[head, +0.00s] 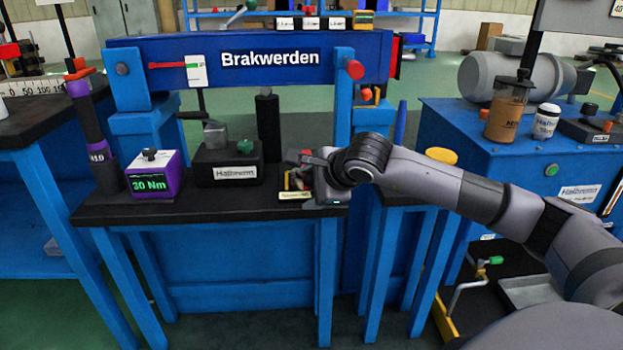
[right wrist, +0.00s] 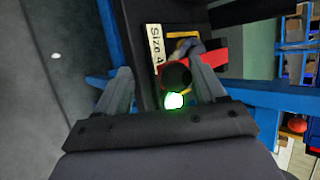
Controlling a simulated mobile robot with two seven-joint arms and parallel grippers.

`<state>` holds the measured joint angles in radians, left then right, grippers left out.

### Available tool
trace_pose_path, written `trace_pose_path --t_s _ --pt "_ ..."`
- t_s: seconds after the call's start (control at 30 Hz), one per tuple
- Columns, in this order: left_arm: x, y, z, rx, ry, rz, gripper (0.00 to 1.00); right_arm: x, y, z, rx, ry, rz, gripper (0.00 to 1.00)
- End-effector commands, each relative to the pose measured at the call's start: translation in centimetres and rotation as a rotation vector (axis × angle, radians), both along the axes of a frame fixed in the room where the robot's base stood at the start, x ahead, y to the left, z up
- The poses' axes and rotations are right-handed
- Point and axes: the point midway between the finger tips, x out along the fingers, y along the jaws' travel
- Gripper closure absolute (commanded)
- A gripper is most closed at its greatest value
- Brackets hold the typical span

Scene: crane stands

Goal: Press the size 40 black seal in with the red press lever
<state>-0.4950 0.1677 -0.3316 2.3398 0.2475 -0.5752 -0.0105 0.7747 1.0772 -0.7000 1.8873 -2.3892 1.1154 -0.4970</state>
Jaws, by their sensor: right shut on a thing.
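My right gripper (head: 306,168) is over the right end of the dark bench top, low in front of the blue press frame. In the right wrist view its two fingers (right wrist: 165,88) stand either side of a dark round end, with a red bar, the red press lever (right wrist: 208,61), running off to the right from it. I take the gripper to be shut on this lever. A green light glows beside the dark end. A label reading "Size 4" (right wrist: 155,45), its last digit hidden, lies beyond. I cannot make out the black seal. My left gripper is not in view.
The blue "Brakwerden" beam (head: 225,85) spans above the bench (head: 200,212). A purple "30 Nm" box (head: 155,175), a black "Halbrein" block (head: 215,170) and a purple-and-black tool (head: 92,135) stand left of the gripper. A blue cabinet (head: 500,150) stands right.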

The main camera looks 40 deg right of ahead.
Motion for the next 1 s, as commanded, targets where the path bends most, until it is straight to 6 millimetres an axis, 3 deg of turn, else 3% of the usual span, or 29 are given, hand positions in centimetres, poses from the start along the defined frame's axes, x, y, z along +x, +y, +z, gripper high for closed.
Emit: trace_pose_path --t_s 0.03,0.27,0.7,1.0 --pt "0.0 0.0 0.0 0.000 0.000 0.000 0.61 -0.3 0.2 -0.8 0.001 0.020 0.003 0.40" --pt "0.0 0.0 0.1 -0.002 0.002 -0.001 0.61 -0.6 0.2 -0.3 0.000 0.018 0.005 0.40" --pt "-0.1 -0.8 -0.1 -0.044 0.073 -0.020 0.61 -4.7 0.2 3.9 -0.002 0.007 0.003 0.40" --pt "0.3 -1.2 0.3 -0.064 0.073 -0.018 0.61 -5.4 0.2 4.6 0.000 0.004 0.001 0.40"
